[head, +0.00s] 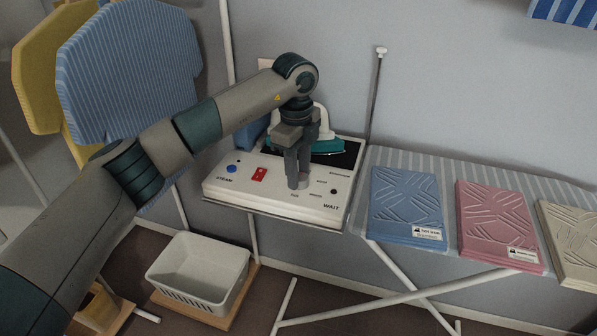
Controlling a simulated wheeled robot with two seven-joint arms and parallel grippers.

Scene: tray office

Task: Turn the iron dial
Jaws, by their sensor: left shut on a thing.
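The iron station (225,205) is a white box on the left end of the ironing board. My left gripper (298,184) points down onto the front of the panel and is shut on the dial (303,181). The fingers hide most of the dial, so its setting cannot be read. My right gripper is not in view.
A white basket (199,268) stands low at the left. A thin pole (375,95) rises behind the board.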

